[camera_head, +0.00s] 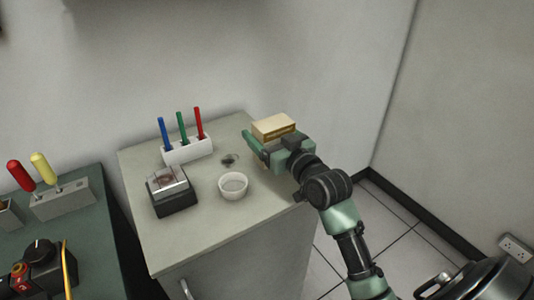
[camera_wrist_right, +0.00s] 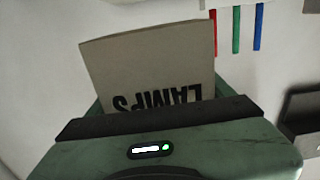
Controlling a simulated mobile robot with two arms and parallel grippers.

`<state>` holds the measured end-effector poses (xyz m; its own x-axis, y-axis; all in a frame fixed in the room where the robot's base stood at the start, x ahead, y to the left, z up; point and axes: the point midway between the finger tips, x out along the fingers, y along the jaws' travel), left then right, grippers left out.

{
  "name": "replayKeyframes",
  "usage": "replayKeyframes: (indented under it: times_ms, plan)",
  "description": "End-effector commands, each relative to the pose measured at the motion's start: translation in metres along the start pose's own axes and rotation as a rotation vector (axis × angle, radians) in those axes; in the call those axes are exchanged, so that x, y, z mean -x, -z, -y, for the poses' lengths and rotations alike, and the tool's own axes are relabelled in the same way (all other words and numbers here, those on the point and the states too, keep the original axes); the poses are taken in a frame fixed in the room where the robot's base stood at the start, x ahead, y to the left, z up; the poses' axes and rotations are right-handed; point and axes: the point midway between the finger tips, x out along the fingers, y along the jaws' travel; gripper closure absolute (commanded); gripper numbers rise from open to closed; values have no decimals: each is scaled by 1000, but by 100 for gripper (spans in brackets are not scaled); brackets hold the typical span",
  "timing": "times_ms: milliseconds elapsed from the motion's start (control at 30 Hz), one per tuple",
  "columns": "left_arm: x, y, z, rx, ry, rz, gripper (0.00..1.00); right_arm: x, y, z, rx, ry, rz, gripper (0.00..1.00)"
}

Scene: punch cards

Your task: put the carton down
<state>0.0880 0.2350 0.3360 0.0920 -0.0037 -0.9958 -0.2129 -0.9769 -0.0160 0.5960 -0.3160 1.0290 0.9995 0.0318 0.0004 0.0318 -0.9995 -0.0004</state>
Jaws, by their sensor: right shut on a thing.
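The carton (camera_head: 273,125) is a small tan box at the back right corner of the grey cabinet top (camera_head: 215,222). My right gripper (camera_head: 270,142) is shut on it, with a green finger showing on its left side. In the right wrist view the carton (camera_wrist_right: 150,65) fills the space beyond the green gripper body, and the word LAMPS on it reads upside down. The gripper hides the carton's lower part, so I cannot tell whether it touches the cabinet top. My left gripper is not in view.
On the cabinet stand a white holder (camera_head: 188,151) with blue, green and red pens, a dark box with a clear top (camera_head: 172,190), a white bowl (camera_head: 233,187) and a small dark item (camera_head: 229,160). A green bench (camera_head: 95,235) with tools is at left. The cabinet's front is clear.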

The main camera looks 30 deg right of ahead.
Motion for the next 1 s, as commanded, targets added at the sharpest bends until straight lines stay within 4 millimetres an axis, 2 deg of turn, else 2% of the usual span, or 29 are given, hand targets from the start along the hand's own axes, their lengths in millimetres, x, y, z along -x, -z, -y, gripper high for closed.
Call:
replayKeyframes:
  times_ms: [33, 167, 467, 900, 933, 1000]
  plan:
    - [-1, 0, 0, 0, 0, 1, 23, 0, -9, 0, -1, -1, 1, 65]
    - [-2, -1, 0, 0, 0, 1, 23, 0, -18, 0, 1, 0, -1, 65]
    - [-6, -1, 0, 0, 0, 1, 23, 0, -58, 0, 0, 0, 0, 65]
    - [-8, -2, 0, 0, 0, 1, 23, 0, -65, 0, 2, 1, -1, 65]
    - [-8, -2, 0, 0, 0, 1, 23, 0, -64, 0, 1, 1, -1, 13]
    - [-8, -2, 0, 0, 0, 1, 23, 0, -64, 0, 1, 1, 0, 0]
